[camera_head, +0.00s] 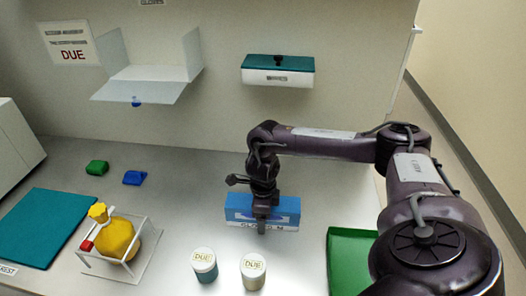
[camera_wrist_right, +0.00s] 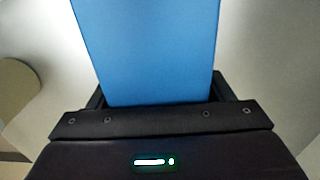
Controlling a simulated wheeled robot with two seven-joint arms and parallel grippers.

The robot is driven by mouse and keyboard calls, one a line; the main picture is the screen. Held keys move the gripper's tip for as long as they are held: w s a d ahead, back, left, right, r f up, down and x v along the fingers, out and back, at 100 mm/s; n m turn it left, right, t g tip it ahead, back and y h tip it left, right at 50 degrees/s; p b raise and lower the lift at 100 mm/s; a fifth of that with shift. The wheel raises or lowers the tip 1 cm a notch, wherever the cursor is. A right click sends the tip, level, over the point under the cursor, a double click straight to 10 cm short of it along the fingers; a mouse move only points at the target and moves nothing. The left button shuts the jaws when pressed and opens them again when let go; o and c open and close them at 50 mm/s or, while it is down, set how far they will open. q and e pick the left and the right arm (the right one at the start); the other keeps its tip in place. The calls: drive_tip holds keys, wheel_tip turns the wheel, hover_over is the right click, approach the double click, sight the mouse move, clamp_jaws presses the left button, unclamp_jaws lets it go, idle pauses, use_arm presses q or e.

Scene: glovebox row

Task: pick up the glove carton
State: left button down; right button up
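The glove carton (camera_head: 288,208) is a blue box with a white, lettered lower front. It is upright at the middle of the bench in the head view; I cannot tell whether it touches the bench top. My right gripper (camera_head: 262,217) reaches down over its middle, with one finger in front of it. In the right wrist view the carton's blue face (camera_wrist_right: 150,50) fills the space between the fingers, which lie close against both sides. The gripper looks shut on it. The far finger is hidden in the head view. My left gripper is not in view.
A green tray (camera_head: 340,264) lies right of the carton, partly behind my arm. Two lidded jars (camera_head: 205,265) (camera_head: 253,271) stand in front. A yellow flask (camera_head: 116,237) in a frame, a teal mat (camera_head: 42,228) and green and blue blocks (camera_head: 97,167) (camera_head: 134,178) are left. A teal-lidded box (camera_head: 278,77) is on the wall.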

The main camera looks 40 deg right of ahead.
drive_tip(key=c, duration=1.2)
drive_tip(key=shift+o, duration=0.2)
drive_tip(key=shift+w+r, duration=0.1)
drive_tip(key=shift+r, duration=0.45)
wheel_tip(320, 180, up, 3)
drive_tip(key=shift+f, duration=0.1)
wheel_tip(320, 180, up, 16)
drive_tip(key=p, duration=1)
drive_tip(key=shift+p, duration=0.4)
drive_tip(key=shift+a, duration=0.1)
